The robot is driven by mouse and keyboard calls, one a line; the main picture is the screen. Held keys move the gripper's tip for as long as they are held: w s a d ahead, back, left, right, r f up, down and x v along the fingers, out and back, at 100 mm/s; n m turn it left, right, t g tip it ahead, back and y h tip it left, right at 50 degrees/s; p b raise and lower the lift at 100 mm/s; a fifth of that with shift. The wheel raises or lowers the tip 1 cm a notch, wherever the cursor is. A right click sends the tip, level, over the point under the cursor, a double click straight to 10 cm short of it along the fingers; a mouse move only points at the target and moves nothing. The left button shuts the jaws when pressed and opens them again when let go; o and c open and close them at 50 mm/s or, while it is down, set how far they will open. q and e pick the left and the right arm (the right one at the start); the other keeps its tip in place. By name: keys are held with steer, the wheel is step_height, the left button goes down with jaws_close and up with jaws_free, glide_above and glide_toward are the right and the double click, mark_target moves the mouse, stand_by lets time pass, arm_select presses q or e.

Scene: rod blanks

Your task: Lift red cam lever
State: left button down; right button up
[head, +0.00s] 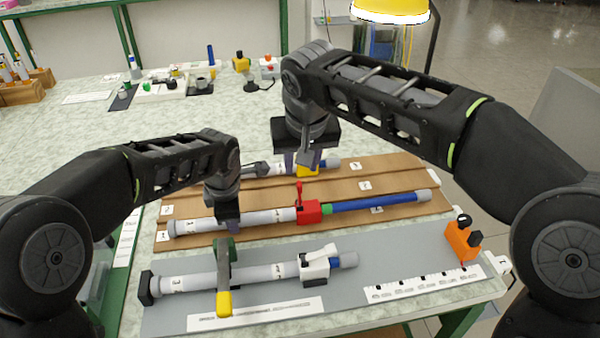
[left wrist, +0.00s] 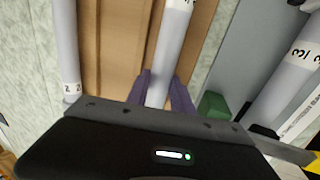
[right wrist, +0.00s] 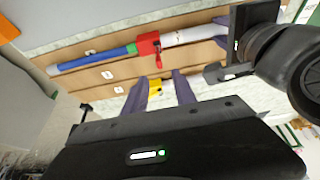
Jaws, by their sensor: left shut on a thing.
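The red cam lever (head: 299,190) stands up from a red collar (head: 308,211) on the middle rod, between a grey tube (head: 260,217) and a blue rod (head: 370,203). The right wrist view also shows the red lever (right wrist: 158,60), apart from my fingers. My left gripper (head: 228,219) is shut on the grey tube, left of the collar; the left wrist view shows the tube (left wrist: 172,50) between its fingers. My right gripper (right wrist: 160,82) is open at the back rod, its fingers apart near a yellow collar (right wrist: 155,90). In the head view my gripper partly hides this yellow collar (head: 306,170).
The front rod has a white lever collar (head: 315,266) and lies on a grey mat (head: 400,262), with a green-and-yellow bar (head: 223,280) across it. An orange block (head: 461,240) stands at right. Small parts (head: 170,85) lie on the bench behind. My right arm spans the back right.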

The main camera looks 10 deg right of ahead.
steer(key=v, duration=0.5)
arm_select(q)
steer(key=c, duration=1)
jaws_free()
steer(key=shift+c, duration=0.2)
steer(key=v, duration=1.2)
